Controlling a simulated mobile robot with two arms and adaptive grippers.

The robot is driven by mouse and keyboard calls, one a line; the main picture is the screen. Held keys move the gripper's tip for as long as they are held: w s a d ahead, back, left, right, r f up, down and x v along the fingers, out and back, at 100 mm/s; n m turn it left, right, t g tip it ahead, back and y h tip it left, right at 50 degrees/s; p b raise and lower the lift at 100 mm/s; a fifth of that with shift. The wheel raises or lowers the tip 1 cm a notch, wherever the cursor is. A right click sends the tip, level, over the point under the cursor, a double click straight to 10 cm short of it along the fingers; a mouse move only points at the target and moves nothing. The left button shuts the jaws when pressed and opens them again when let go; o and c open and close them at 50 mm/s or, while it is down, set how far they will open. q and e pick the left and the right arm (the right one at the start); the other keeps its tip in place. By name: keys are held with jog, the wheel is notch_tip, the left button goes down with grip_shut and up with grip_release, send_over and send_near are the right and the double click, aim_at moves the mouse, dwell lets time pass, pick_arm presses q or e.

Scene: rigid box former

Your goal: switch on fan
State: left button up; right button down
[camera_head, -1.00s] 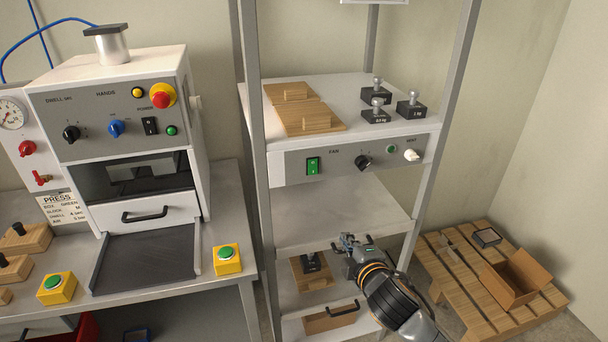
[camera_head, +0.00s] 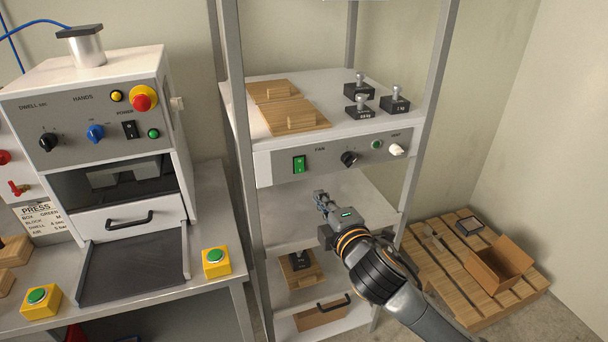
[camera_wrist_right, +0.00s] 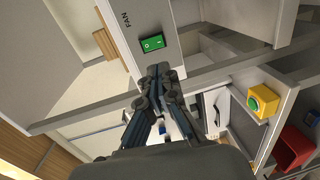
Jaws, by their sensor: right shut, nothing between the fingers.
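The fan panel (camera_head: 330,157) is the grey front of the rack's upper shelf. It carries a green rocker switch (camera_head: 299,164) at its left, left of the FAN label, and a black knob (camera_head: 349,158). The switch also shows in the right wrist view (camera_wrist_right: 152,43), just beyond the fingertips. My right gripper (camera_head: 320,197) is below and a little right of the switch, apart from it. Its fingers are shut and empty, also seen in the right wrist view (camera_wrist_right: 158,72). My left gripper is not in view.
Rack posts (camera_head: 247,200) stand left and right of the panel. A press (camera_head: 90,130) stands at left. A pallet with an open box (camera_head: 498,266) is on the floor at right.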

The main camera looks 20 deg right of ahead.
aim_at(300, 171)
jog(key=w+p, duration=0.1)
jog(key=w, duration=0.2)
jog(key=w+f, duration=0.1)
jog(key=w, duration=0.3)
jog(key=w+p, duration=0.1)
jog(key=w, duration=0.3)
jog(key=shift+w+a+f+p, duration=0.2)
jog(key=shift+p, duration=0.15)
jog(key=shift+w+f+b, duration=0.2)
jog(key=shift+f+b, duration=0.2)
jog(key=shift+b, duration=0.7)
jog(key=shift+r+t+p, duration=0.3)
jog(key=shift+r, duration=0.05)
jog(key=shift+f, duration=0.1)
